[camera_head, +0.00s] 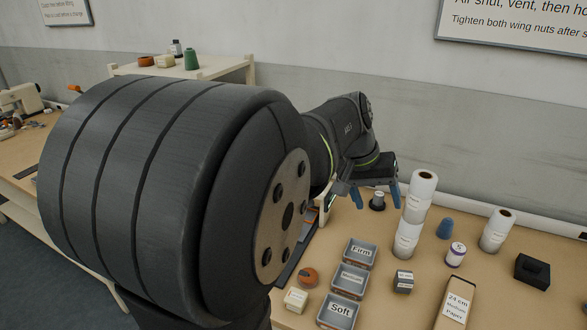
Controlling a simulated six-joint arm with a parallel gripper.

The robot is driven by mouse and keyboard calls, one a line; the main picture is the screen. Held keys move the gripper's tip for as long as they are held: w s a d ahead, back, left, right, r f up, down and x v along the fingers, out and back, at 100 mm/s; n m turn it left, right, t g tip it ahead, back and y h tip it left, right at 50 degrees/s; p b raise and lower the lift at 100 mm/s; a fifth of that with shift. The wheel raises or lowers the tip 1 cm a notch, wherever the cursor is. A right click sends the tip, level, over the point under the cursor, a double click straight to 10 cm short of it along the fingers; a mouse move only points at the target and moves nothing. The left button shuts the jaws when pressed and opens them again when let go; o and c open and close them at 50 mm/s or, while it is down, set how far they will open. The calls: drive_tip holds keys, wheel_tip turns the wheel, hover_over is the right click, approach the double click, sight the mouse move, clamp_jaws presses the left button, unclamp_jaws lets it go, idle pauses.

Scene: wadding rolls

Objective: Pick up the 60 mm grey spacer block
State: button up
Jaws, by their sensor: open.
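A small grey block (403,281) with a white label sits on the table, right of the labelled trays; its label is too small to read, so I cannot confirm its size. My gripper (376,193) is at the back of the table, above and to the left of the block and well apart from it. Its blue fingertips are spread and nothing shows held between them. A small dark object with a pale top (377,201) shows between and below the fingertips; I cannot tell its distance from them.
Trays marked Firm (358,266) and Soft (325,323) stand left of the block, with another between. White rolls (408,238), a purple-marked pot (455,255), a blue cone (445,229), a paper box (455,306) and a black box (532,271) stand right. My arm hides the left.

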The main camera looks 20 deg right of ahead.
drive_tip(key=shift+f, duration=0.1)
drive_tip(key=m+g, duration=0.1)
drive_tip(key=m, duration=1.5)
approach(405, 276)
drive_tip(key=shift+y, duration=0.3)
drive_tip(key=x, duration=0.4)
drive_tip(key=d+x, duration=0.1)
drive_tip(key=x, duration=0.1)
drive_tip(key=shift+s, duration=0.35)
drive_tip(key=shift+w+x, duration=0.15)
drive_tip(key=shift+x, duration=1.3)
drive_tip(key=shift+w+x, duration=0.2)
drive_tip(key=shift+x, duration=1.25)
drive_tip(key=shift+a, duration=0.15)
drive_tip(key=shift+c, duration=0.3)
drive_tip(key=c, duration=1.1)
